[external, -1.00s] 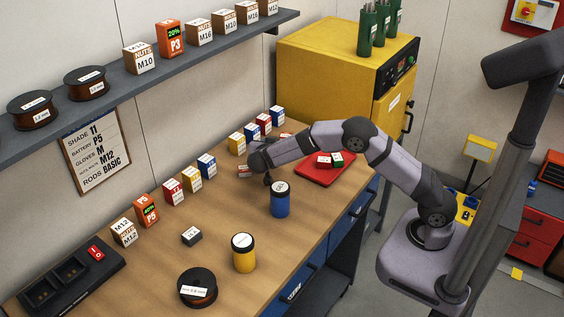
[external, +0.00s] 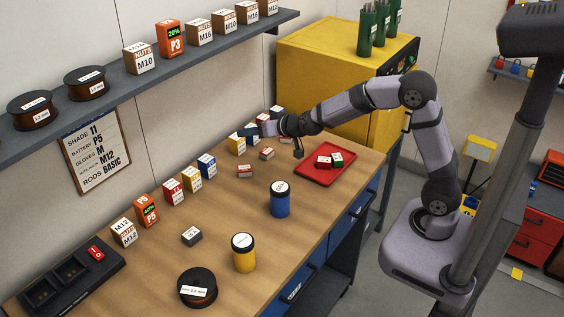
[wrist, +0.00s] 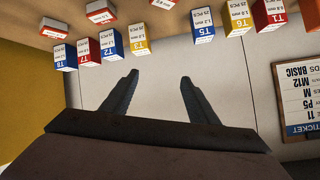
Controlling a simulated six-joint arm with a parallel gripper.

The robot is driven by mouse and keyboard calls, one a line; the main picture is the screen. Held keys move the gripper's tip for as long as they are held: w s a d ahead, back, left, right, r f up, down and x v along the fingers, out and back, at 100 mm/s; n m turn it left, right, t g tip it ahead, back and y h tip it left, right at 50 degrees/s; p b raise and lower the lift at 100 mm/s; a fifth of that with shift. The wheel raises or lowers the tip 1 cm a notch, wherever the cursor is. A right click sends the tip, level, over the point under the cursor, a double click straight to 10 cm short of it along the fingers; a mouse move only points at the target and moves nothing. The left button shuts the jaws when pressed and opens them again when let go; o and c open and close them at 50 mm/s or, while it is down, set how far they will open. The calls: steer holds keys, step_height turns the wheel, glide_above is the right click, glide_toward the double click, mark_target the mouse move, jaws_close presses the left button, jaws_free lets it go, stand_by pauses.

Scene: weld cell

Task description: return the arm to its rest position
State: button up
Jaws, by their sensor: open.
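My gripper (external: 283,139) is raised above the back part of the wooden bench (external: 225,237), near a row of small boxes by the wall. In the wrist view my gripper (wrist: 158,85) has its two fingers spread apart with nothing between them. My arm reaches from its base at the right, bent high at the elbow. Beyond the fingers the wrist view shows the wall and several small boxes, such as a yellow one marked T3 (wrist: 137,39).
A red tray (external: 312,177) holds a red and a green box. A blue can (external: 280,200) and a yellow can (external: 243,254) stand on the bench. A yellow cabinet (external: 320,70) stands behind my arm. A shelf (external: 150,75) runs along the wall.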

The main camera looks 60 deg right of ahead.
steer(key=s+f+n+g+y, duration=0.1)
steer(key=s+f+g, duration=0.1)
steer(key=s, duration=0.4)
steer(key=s+a+f+n+g, duration=0.1)
steer(key=s+f+g, duration=0.1)
steer(key=s, duration=0.4)
steer(key=s+f+n+g+y, duration=0.1)
steer(key=s+f+g, duration=0.1)
steer(key=s+f, duration=0.2)
steer(key=shift+s+a+f+n+g+y, duration=0.1)
steer(key=shift+s+n+g+y, duration=0.05)
steer(key=shift+s, duration=0.65)
steer(key=shift+s+a+f+n+g+y, duration=0.1)
steer(key=shift+s+n+g+y, duration=0.05)
steer(key=shift+s, duration=0.6)
steer(key=s+d+f+g, duration=0.2)
steer(key=s, duration=0.7)
steer(key=s+d+f+n+g+h, duration=0.1)
steer(key=s+d+f+g, duration=0.1)
steer(key=s, duration=0.7)
steer(key=shift+s+f+g+b, duration=0.2)
steer(key=shift+f+g+b, duration=0.2)
steer(key=shift+f+g, duration=0.4)
